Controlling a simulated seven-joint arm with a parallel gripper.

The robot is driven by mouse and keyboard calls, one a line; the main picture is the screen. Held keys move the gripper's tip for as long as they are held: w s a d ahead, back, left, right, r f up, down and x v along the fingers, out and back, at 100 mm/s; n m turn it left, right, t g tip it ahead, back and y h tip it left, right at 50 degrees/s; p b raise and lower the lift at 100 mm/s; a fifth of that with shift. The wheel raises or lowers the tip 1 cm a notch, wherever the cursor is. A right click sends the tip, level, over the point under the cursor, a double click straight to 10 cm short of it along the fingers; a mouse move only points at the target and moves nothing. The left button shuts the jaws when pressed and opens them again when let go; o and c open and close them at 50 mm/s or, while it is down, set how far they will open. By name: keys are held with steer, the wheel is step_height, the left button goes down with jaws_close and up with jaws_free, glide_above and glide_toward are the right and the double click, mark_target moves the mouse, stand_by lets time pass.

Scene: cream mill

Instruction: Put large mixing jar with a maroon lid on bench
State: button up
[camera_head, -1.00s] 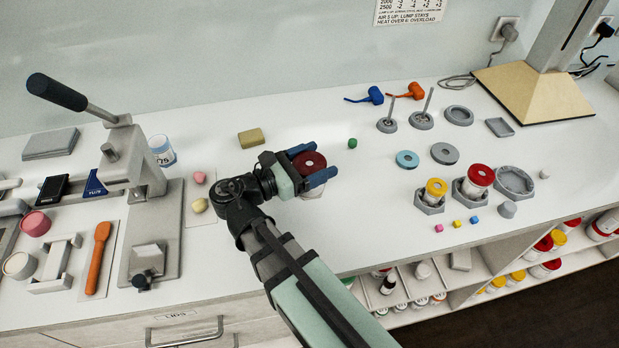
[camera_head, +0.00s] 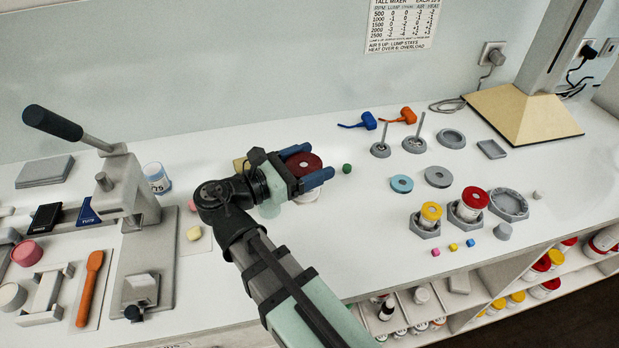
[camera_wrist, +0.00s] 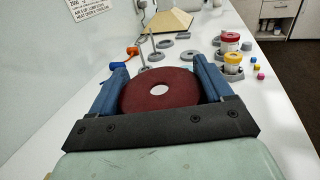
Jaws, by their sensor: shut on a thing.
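The large jar's maroon lid (camera_head: 304,164), with a pale round centre, sits between the two blue fingers of my gripper (camera_head: 308,166). The gripper is shut on it. The lid also shows large in the wrist view (camera_wrist: 158,91), with a finger on each side. Little of the jar's body shows under the lid. The jar is over the white bench (camera_head: 330,230), left of the small green piece. I cannot tell whether its base touches the bench.
A green piece (camera_head: 347,168) lies just right of the gripper. A red-lidded jar (camera_head: 474,200) and a yellow-lidded jar (camera_head: 431,213) stand in grey holders at right. A lever press (camera_head: 130,200) stands at left. The bench front middle is clear.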

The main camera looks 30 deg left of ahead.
step_height(320, 180, up, 20)
steer(key=shift+r, duration=0.2)
stand_by(0.4)
steer(key=w+d+f+n+t+y, duration=0.1)
steer(key=w+d+f+n+y, duration=0.15)
steer(key=w+d+f, duration=0.6)
steer(key=w+d+f+n+y, duration=0.1)
steer(key=w+f+y, duration=0.2)
steer(key=w, duration=1)
steer(key=w+d+f+n+t+y, duration=0.1)
steer(key=w+d+f+n+y, duration=0.15)
steer(key=w+d+f, duration=0.55)
steer(key=w+d, duration=0.5)
steer(key=d, duration=0.8)
steer(key=w+d, duration=0.6)
steer(key=d, duration=0.8)
steer(key=shift+w+r+m, duration=0.2)
steer(key=shift+r+m, duration=0.05)
steer(key=shift+m, duration=0.15)
